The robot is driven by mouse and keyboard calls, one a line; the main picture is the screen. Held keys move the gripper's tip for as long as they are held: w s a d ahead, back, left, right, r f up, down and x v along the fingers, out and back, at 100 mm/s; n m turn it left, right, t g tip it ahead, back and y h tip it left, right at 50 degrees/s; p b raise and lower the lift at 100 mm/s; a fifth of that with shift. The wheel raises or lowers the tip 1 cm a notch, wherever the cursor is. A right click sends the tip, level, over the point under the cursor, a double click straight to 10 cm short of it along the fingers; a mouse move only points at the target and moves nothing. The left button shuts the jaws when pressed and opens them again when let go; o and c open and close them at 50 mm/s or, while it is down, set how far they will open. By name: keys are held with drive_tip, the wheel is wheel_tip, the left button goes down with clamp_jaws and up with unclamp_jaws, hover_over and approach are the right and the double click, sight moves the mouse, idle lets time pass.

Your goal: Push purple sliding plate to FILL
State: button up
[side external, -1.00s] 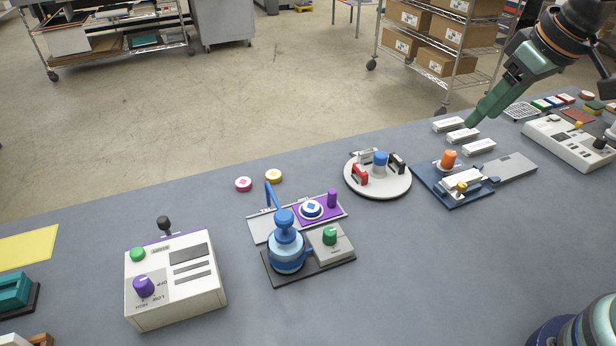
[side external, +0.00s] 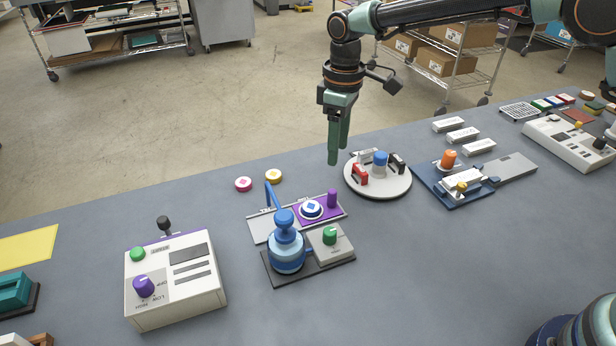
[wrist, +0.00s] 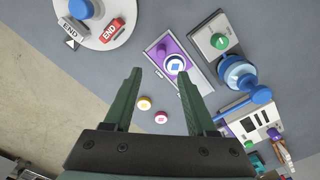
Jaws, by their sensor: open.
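The purple sliding plate (side external: 316,212) lies at the right end of a grey track (side external: 262,228), behind the blue press (side external: 286,245). It carries a white and blue round piece (side external: 311,209) and an upright purple peg (side external: 332,198). In the wrist view the purple plate (wrist: 165,52) is beyond my fingertips, with its peg (wrist: 161,49) between them. My gripper (side external: 339,150) points down in the air above and behind the plate, apart from it. It is open and empty in the wrist view (wrist: 158,75). Lettering on the track is too small to read.
A white turntable (side external: 377,190) with a blue knob stands right of the plate. Pink (side external: 243,184) and yellow (side external: 273,176) round pieces lie behind the track. A green knob (side external: 330,236) stands in front. A control box (side external: 175,280) is at left.

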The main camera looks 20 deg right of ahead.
sight(333, 192)
drive_tip(key=f, duration=1.2)
drive_tip(key=shift+a+f, duration=0.25)
drive_tip(key=shift+f, duration=0.15)
clamp_jaws()
drive_tip(key=shift+r, duration=0.1)
idle(0.8)
